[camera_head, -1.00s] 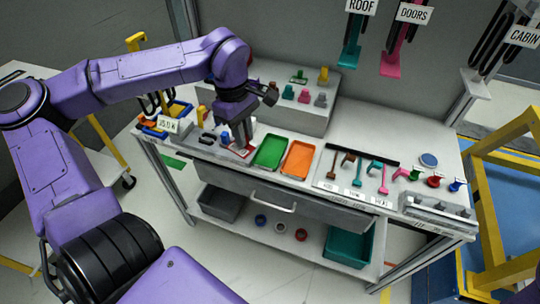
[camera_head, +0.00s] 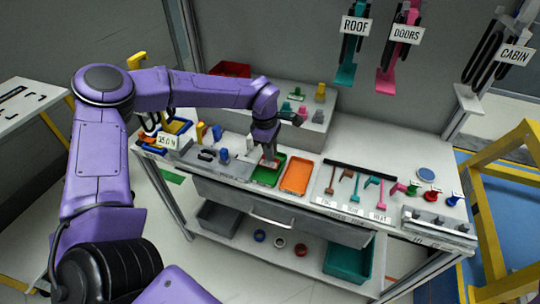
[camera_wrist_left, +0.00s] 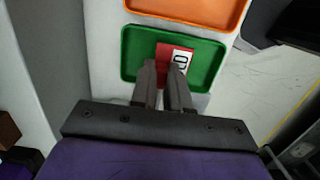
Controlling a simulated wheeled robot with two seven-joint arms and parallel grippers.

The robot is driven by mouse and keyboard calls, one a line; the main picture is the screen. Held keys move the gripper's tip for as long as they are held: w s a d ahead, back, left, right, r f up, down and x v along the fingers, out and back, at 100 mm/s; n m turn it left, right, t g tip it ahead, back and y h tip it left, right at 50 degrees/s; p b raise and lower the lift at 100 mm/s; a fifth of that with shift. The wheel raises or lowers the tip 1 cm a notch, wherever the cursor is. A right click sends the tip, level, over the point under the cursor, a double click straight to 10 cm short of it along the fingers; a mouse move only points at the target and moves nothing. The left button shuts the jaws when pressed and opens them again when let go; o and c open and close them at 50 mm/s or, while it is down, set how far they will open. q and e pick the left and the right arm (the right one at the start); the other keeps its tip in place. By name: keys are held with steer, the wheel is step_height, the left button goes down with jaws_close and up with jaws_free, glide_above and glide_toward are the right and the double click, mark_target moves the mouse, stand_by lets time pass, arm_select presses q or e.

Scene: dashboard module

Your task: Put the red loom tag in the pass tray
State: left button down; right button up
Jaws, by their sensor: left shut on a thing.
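My left gripper (camera_head: 269,160) is over the green tray (camera_head: 263,178) on the workbench. In the left wrist view my left gripper (camera_wrist_left: 166,72) is shut on the red tag (camera_wrist_left: 164,49), which has a white label with dark characters. The tag appears over the floor of the green tray (camera_wrist_left: 205,66); whether it touches the floor I cannot tell. In the head view the red tag (camera_head: 267,165) shows small below the fingers. My right gripper is not in view.
An orange tray (camera_head: 296,175) sits right of the green one. Several coloured hooked parts lie farther right on the bench. A blue knob part (camera_head: 224,156) stands to the left. A grey raised block (camera_head: 310,130) is behind the trays.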

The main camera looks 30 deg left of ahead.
arm_select(q)
steer(key=shift+s+f, duration=0.1)
steer(key=shift+f, duration=1.2)
steer(key=shift+f, duration=0.15)
steer(key=c, duration=1.1)
jaws_free()
step_height(320, 180, up, 12)
steer(key=a, duration=0.1)
steer(key=shift+s+a+r+b, duration=0.2)
steer(key=shift+b, duration=0.15)
